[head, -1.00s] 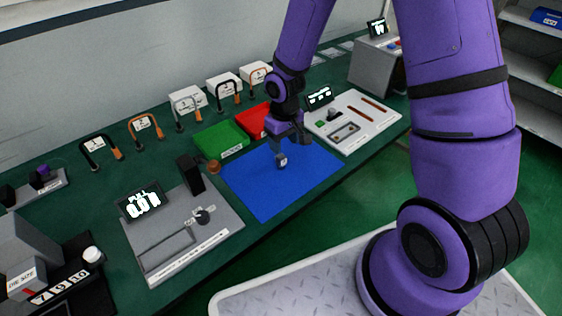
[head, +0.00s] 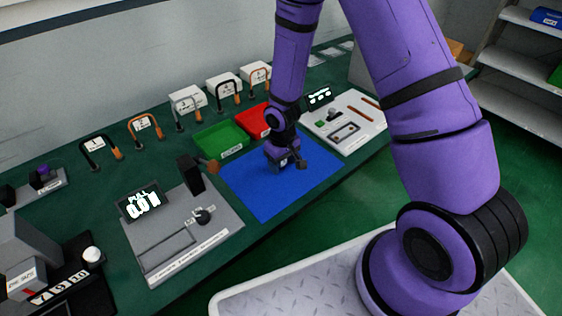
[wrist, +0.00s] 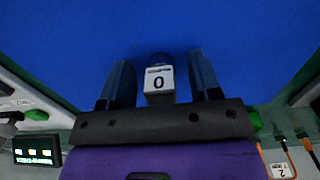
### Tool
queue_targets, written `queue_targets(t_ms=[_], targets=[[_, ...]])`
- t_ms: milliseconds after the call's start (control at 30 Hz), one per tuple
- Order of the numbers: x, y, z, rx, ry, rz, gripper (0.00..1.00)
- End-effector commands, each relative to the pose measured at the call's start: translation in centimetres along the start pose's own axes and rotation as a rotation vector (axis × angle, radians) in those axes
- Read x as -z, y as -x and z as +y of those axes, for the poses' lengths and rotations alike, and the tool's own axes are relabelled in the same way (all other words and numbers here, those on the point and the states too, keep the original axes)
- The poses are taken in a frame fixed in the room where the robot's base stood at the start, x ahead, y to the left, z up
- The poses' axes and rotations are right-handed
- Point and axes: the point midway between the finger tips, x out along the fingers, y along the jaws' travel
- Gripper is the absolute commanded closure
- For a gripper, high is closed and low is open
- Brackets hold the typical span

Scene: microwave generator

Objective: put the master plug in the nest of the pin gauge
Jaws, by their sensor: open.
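The plug with a white face marked "0" (wrist: 160,84) is over the blue mat in the wrist view, between the two fingers of my gripper (wrist: 161,60). The fingers are open, with a gap on each side of it. In the head view my gripper (head: 287,162) is low over the blue mat (head: 255,195) and hides the plug. The white fixture with a small dark display (head: 361,122) at the mat's right looks like the pin gauge. It has a framed slot and small parts on top; I cannot tell which recess is the nest.
A grey fixture with a "PULL" display (head: 160,255) stands left of the mat. Green (head: 221,140) and red (head: 254,119) trays sit behind it. Several hooked-handle items stand along the wall. The front of the mat is clear.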

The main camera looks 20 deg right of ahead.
Motion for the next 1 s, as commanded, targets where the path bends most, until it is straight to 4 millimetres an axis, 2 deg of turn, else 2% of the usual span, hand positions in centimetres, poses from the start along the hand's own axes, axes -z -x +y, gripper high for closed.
queue_targets(t_ms=[167,400,433,767,1000], targets=[[0.0,0.0,0.0,0.0,0.0,0.0,0.43],[0.0,0.0,0.0,0.0,0.0,0.0,0.98],[0.0,0.0,0.0,0.0,0.0,0.0,1.0],[0.1,0.2,-0.1,0.0,0.0,0.002,1.0],[0.3,1.3,-0.4,0.001,0.001,0.002,1.0]])
